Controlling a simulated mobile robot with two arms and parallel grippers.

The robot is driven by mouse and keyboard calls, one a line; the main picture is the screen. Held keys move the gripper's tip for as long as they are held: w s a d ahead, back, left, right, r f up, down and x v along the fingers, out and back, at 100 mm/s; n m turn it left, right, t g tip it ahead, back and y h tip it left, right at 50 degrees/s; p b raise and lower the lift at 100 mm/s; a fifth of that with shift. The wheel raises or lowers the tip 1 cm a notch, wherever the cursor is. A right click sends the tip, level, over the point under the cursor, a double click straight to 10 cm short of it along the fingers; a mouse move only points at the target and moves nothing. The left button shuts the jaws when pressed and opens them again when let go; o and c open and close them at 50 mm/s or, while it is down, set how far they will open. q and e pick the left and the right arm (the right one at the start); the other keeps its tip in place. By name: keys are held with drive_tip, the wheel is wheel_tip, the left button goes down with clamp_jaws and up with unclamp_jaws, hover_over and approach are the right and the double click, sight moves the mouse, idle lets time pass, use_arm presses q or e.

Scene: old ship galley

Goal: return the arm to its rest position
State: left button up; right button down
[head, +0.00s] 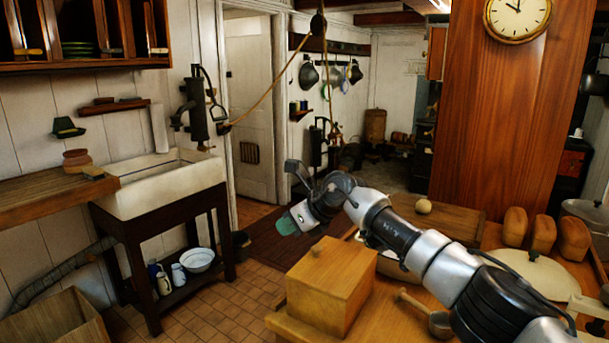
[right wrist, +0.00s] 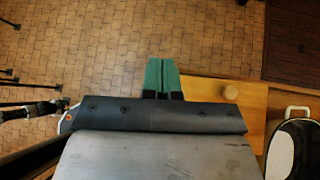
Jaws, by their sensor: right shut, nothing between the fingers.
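My right arm (head: 395,230) comes in from the lower right in the head view and reaches over the wooden table. My right gripper (head: 286,224) is at its end, in the air beyond the wooden box. Its green fingertips also show in the right wrist view (right wrist: 162,74), closed together with nothing between them. Below them in that view is the tiled floor. My left gripper is in neither view.
A wooden box (head: 322,283) with a knobbed lid stands at the table's near left corner. Bread loaves (head: 544,234), a round pale lid (head: 530,274) and a wooden board (head: 440,216) are on the table. A white sink (head: 165,187) stands left, with open floor between.

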drive_tip(key=s+a+f+m+t+y, duration=0.1)
drive_tip(key=s+a+f+m+y, duration=0.35)
drive_tip(key=a+y, duration=0.2)
drive_tip(key=s+d+f+m+t+h, duration=0.6)
drive_tip(key=d+m, duration=0.3)
drive_tip(key=m, duration=0.7)
drive_tip(key=s+d+f+m+t+h, duration=0.5)
drive_tip(key=d+f+m+h, duration=0.4)
drive_tip(key=m, duration=0.8)
drive_tip(key=s+d+f+m+g, duration=0.3)
drive_tip(key=s+d+g, duration=0.1)
drive_tip(key=s, duration=0.6)
drive_tip(key=s+d+f+m+g, duration=0.3)
drive_tip(key=s+d+f+g, duration=0.15)
drive_tip(key=s, duration=0.55)
drive_tip(key=s+d+f+m+g, duration=0.2)
drive_tip(key=s+d+g, duration=0.25)
drive_tip(key=s, duration=0.55)
wheel_tip(320, 180, down, 27)
drive_tip(key=g, duration=0.1)
drive_tip(key=s+d+f+g, duration=0.1)
drive_tip(key=s+d+f, duration=0.1)
drive_tip(key=s+f, duration=1.3)
drive_tip(key=shift+s+d+h, duration=0.35)
drive_tip(key=shift+s, duration=0.55)
